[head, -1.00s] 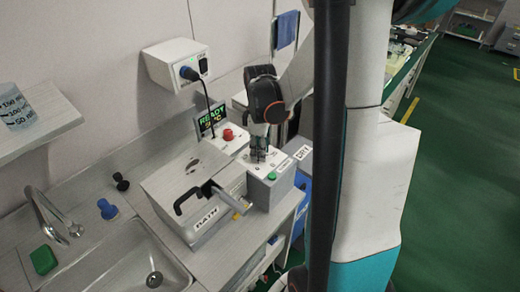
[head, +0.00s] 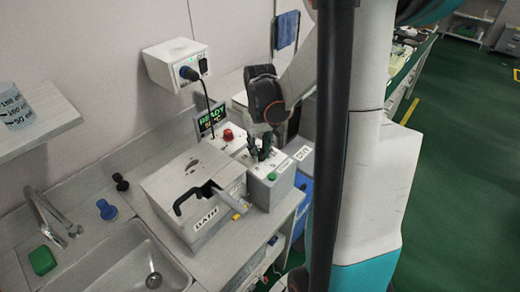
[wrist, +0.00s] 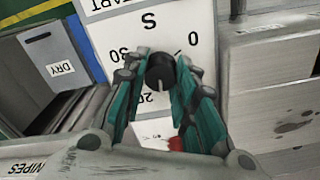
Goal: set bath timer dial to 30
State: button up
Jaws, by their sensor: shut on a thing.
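The timer dial is a black round knob (wrist: 160,71) on a white panel (wrist: 117,33), seen upside down in the wrist view. The marks 0, 30, 20 and S show around it. A pale line on the knob's lower side seems to point toward the 20 side; the exact reading is unclear. My gripper (wrist: 161,80) has its teal fingers on both sides of the knob, shut on it. In the head view my gripper (head: 261,154) reaches down onto the timer box (head: 271,191), which has a green button. The knob is hidden there.
The lidded BATH box (head: 172,181) with its handle stands left of the timer box. Behind are a READY display (head: 211,120) and red button (head: 228,135). A sink (head: 125,262) lies front left. A DRY bin (wrist: 50,62) shows in the wrist view.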

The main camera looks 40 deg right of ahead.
jog(key=m, duration=0.5)
jog(key=shift+m, duration=0.3)
jog(key=m, duration=1)
jog(key=shift+m, duration=0.4)
jog(key=m, duration=0.5)
jog(key=shift+m, duration=0.7)
jog(key=o, duration=1.1)
